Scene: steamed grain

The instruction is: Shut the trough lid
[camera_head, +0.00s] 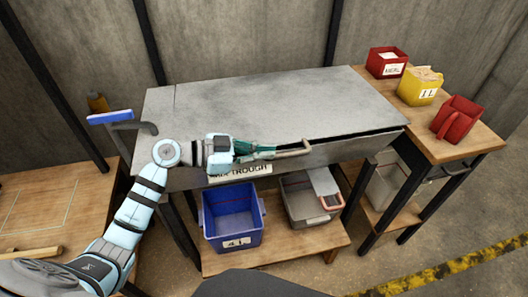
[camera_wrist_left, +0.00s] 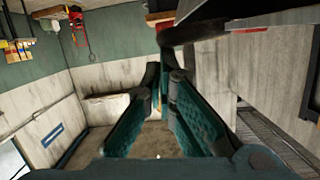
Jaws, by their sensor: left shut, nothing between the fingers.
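The trough (camera_head: 330,154) is a long grey metal box against the wall, with a sign on its front that reads "TROUGH" and is partly covered by my arm. Its flat grey lid (camera_head: 270,98) lies over the top; a dark gap shows under its front edge towards the right. A pale bar handle (camera_head: 293,153) sticks out at the lid's front. My left gripper (camera_head: 272,153) is shut and empty, in front of the trough by the handle's left end; I cannot tell whether they touch. In the left wrist view its green fingers (camera_wrist_left: 162,82) meet at the tips. My right gripper is out of view.
A blue bin (camera_head: 232,222) and a grey bin (camera_head: 302,205) with a scoop stand on a low shelf below. Red and yellow containers (camera_head: 420,88) stand on the right table (camera_head: 468,144). A blue-handled object (camera_head: 110,117) is left of the trough. A wooden table (camera_head: 60,200) stands at left.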

